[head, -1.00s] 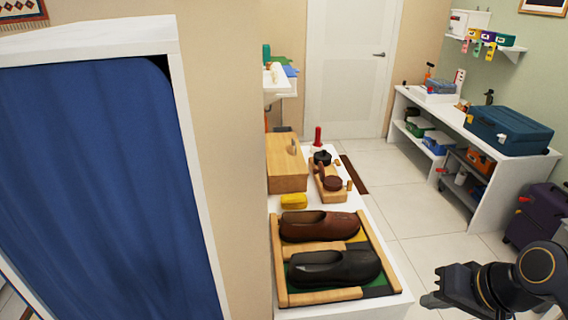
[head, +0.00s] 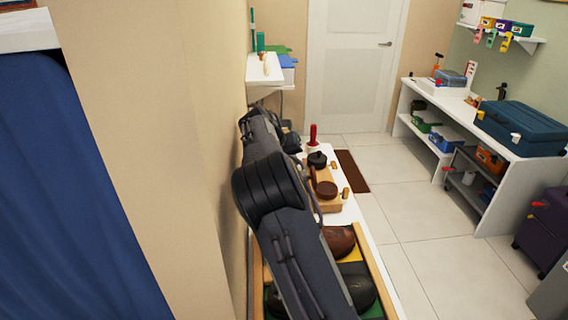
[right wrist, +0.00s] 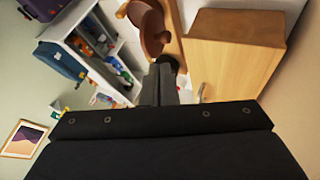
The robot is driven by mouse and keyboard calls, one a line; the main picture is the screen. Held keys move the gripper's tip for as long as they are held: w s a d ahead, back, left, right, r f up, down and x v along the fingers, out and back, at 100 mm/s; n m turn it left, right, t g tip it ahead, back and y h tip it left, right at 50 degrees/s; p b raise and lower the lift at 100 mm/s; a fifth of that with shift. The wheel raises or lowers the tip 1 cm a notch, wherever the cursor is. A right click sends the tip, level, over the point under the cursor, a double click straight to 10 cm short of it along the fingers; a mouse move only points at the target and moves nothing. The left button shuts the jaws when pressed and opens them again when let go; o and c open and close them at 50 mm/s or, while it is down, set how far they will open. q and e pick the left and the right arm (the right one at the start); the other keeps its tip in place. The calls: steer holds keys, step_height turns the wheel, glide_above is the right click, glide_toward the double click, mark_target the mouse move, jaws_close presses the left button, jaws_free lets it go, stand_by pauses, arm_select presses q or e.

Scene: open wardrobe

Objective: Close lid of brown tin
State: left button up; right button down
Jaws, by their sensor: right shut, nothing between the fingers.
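The brown tin (head: 326,190) is small and round and sits on a wooden tray (head: 333,204) on the white bench. Its round brown lid seems to stand up at the tin's left side. The tin also shows at the top of the right wrist view (right wrist: 150,30). My right arm reaches across the bench, and its gripper (head: 291,142) is beyond and left of the tin, partly hidden by the arm. In the right wrist view the dark fingers (right wrist: 164,84) are together and empty, close to the tin's side; I cannot tell if they touch. My left gripper is not in view.
A wooden box (right wrist: 230,55) is close beside my right gripper. A black round object (head: 317,160) and a red-handled thing (head: 312,135) stand behind the tin. The wall borders the bench's left.

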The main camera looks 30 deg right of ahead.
mark_target(310, 175)
steer(key=p+x, duration=0.2)
steer(key=x, duration=0.7)
steer(key=shift+s+d, duration=0.1)
steer(key=shift+s+d, duration=0.1)
steer(key=shift+d, duration=0.05)
